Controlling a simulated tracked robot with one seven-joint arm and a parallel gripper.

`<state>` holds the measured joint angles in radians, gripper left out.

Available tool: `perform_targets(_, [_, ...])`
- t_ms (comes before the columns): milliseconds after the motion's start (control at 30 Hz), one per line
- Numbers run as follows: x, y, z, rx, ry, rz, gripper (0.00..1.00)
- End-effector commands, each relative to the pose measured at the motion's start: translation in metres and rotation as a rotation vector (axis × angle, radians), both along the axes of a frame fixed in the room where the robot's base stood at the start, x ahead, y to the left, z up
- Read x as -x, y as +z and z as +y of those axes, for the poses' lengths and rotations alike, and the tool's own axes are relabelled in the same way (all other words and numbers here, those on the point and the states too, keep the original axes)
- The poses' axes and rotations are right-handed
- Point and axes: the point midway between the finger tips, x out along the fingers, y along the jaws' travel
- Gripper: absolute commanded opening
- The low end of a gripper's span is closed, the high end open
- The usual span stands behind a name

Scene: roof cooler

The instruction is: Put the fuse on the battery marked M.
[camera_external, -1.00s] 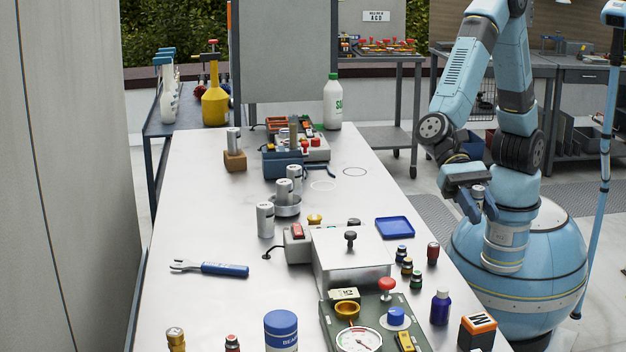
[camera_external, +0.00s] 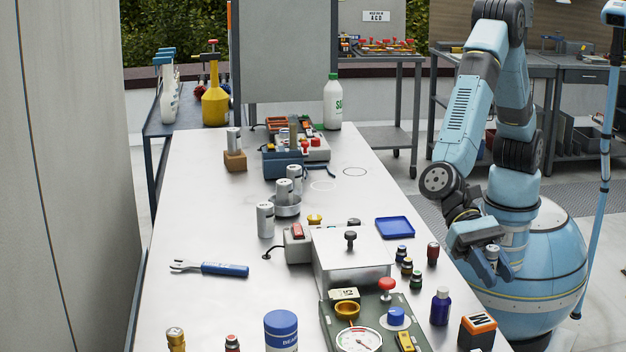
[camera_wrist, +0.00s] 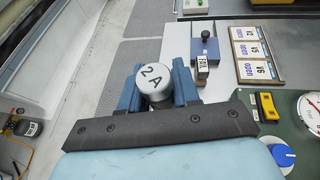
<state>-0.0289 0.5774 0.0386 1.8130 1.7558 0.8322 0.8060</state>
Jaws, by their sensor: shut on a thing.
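The fuse (camera_external: 491,252) is a silver cylinder. Its top, marked "2 A", shows in the wrist view (camera_wrist: 154,80). My gripper (camera_external: 496,260) is shut on it, with the blue fingers (camera_wrist: 156,90) on either side of the cylinder. It is held upright or nearly so, off the right side of the table, in front of my base. The battery marked M (camera_external: 478,332) is an orange and black block at the near right corner of the table. My gripper is beyond it and higher, apart from it. Its lower end is cut off by the picture's edge.
Several other silver cylinders, such as one (camera_external: 265,220), stand on the table (camera_external: 200,225). A blue-purple bottle (camera_external: 440,307) and several small bottles stand left of and beyond the battery. A green panel with a gauge (camera_external: 358,341) lies further left. A blue tray (camera_external: 394,227) is empty.

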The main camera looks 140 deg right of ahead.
Motion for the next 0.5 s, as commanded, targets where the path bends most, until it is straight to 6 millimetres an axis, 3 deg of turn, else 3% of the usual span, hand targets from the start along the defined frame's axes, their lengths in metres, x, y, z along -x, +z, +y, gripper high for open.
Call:
perform_targets(133, [-0.014, -0.019, 0.004, -0.001, 0.001, 0.001, 0.01])
perform_targets(500, [-0.028, -0.040, 0.006, 0.000, 0.001, 0.002, 0.01])
